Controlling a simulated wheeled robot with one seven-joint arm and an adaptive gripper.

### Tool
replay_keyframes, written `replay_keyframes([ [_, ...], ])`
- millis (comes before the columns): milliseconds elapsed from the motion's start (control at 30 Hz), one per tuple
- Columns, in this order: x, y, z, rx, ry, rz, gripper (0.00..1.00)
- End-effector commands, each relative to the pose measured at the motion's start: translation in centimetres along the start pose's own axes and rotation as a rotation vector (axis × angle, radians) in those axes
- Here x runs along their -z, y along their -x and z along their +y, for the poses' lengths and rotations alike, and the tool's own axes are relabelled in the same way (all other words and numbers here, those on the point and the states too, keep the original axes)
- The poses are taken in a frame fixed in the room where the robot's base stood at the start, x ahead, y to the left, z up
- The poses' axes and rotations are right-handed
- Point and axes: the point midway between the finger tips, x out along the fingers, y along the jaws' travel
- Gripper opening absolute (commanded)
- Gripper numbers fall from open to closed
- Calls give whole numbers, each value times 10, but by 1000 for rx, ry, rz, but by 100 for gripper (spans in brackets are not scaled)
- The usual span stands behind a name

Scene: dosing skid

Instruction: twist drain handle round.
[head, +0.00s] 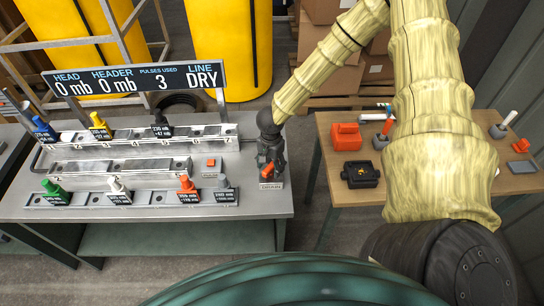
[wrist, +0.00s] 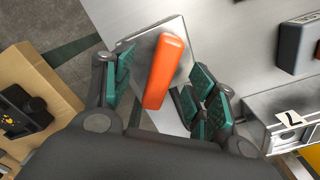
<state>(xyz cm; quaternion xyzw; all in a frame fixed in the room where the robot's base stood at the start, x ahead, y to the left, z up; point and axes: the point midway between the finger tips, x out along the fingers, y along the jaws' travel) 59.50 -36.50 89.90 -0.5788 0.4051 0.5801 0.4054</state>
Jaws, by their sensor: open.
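The drain handle (wrist: 166,71) is an orange lever. In the wrist view it lies between the two finger pads of my open gripper (wrist: 160,90), with a visible gap on the left side and a smaller one on the right. In the head view the handle (head: 267,170) shows as a small orange piece above the DRAIN label (head: 271,186), at the right end of the grey bench. My gripper (head: 270,158) is over it, pointing down, and hides part of it. The handle's base is partly hidden.
The grey bench (head: 180,207) carries slotted rails with several coloured blocks and a sign (head: 137,78) reading DRY. A small orange button (head: 211,163) sits left of the drain. A wooden table (head: 345,195) with an orange case (head: 346,136) stands to the right, across a gap.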

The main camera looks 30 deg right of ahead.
Motion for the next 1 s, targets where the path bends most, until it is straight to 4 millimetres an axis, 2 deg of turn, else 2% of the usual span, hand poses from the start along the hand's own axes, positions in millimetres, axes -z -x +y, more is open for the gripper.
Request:
replay_keyframes([
  [33,0,8,0,0,0,0,57],
  [700,0,54,0,1,-1,0,57],
  [1000,0,57,0,0,0,0,55],
])
